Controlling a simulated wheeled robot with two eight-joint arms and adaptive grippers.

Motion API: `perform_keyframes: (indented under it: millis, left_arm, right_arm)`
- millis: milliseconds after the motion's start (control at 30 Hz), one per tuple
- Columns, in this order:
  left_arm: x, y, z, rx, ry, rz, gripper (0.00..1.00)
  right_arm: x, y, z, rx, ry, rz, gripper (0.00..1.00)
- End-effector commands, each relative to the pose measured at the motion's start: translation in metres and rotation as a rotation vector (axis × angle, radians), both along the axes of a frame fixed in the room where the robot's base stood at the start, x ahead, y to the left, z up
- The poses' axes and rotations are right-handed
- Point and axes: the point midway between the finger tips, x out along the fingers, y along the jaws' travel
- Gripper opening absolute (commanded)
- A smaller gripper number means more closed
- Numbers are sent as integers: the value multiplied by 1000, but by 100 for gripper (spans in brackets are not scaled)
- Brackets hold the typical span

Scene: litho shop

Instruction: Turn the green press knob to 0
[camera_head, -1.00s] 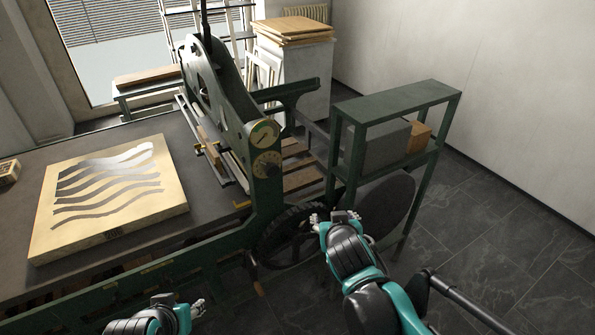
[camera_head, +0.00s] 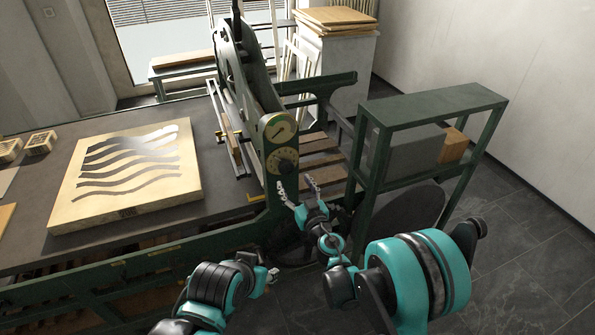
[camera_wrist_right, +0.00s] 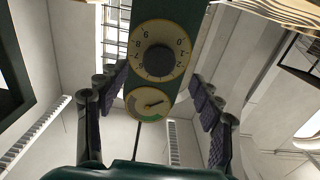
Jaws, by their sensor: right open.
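The green press carries a black knob (camera_head: 283,160) on a round numbered dial, on the end of its upright side frame. In the right wrist view the black knob (camera_wrist_right: 158,60) is seen nearly face-on, with digits around it. I cannot tell which digit it points at. My right gripper (camera_head: 298,187) is open just below and in front of the dial, not touching it. In the wrist view its two fingers (camera_wrist_right: 159,80) stand wide apart, either side of the panel, with nothing between them. My left gripper (camera_head: 268,273) is low in front of the press; its jaw state is unclear.
A gauge with a needle (camera_head: 277,128) sits by the knob and also shows in the wrist view (camera_wrist_right: 148,103). A green shelf frame (camera_head: 432,104) stands close to the right. A litho stone (camera_head: 75,202) lies on the press bed at left. Floor is free at far right.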

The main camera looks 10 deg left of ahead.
Motion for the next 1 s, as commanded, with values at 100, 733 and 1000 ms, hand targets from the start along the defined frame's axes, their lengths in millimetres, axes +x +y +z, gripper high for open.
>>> perform_keyframes:
  millis: [100, 733, 1000]
  left_arm:
    - [0, 0, -5, 0, 0, 0, 42]
    - [0, 0, -12, 0, 0, 0, 42]
    - [0, 0, -12, 0, 0, 0, 42]
  right_arm:
    - [17, 11, -1, 0, 0, -1, 66]
    - [56, 36, 1, 1, -1, -4, 66]
    - [56, 36, 1, 1, -1, -4, 16]
